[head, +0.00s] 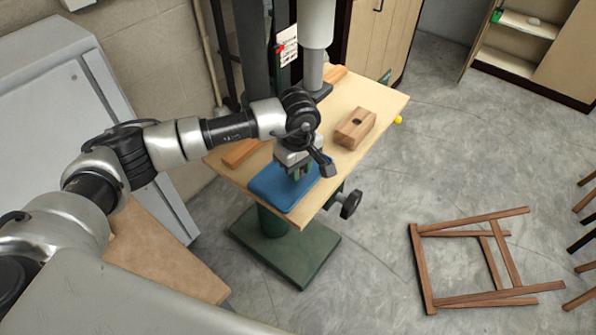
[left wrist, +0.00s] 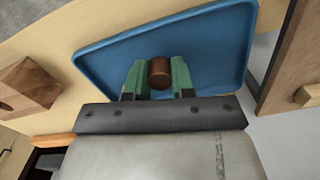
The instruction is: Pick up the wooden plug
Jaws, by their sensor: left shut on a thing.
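The wooden plug (left wrist: 160,72) is a small dark brown cylinder, seen in the left wrist view between the green fingers of my left gripper (left wrist: 158,78). The gripper is shut on it, over the blue tray (left wrist: 215,45). In the head view my left gripper (head: 300,172) points down over the blue tray (head: 272,190) on the wooden table, and the plug is hidden there. I cannot tell whether the plug touches the tray. My right gripper is not in view.
A wooden block with a hole (head: 355,128) stands on the table (head: 345,160) right of the tray. Wooden strips lie at the table's left edge (head: 240,152) and back. A machine column stands behind. A wooden frame (head: 480,262) lies on the floor at right.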

